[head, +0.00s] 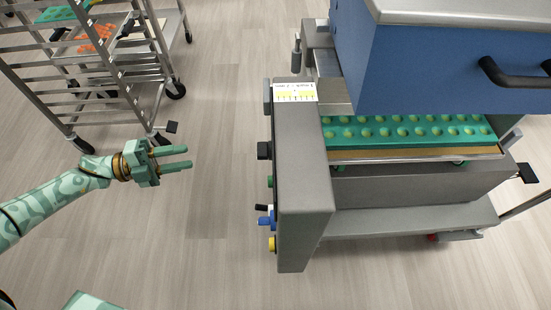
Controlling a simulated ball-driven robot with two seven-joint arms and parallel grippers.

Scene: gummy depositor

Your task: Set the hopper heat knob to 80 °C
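The depositor (303,165) stands at the right, its grey control box seen from above. Several controls stick out of the box's left side: a black block-like one (264,150), a green one (270,182), a blue one with a black lever (265,221) and a yellow one (272,244). I cannot tell which is the hopper heat knob, and no temperature reading shows. The blue hopper (430,70) is at the upper right. My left gripper (189,157) is left of the controls, apart from them, its two fingers open, empty and pointing right. My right gripper is not in view.
A green mould tray (400,141) with rows of cavities lies under the hopper. A label with a scale (295,92) is on top of the box. A wheeled metal rack (70,75) stands at the upper left. Clear floor (220,80) lies between rack and depositor.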

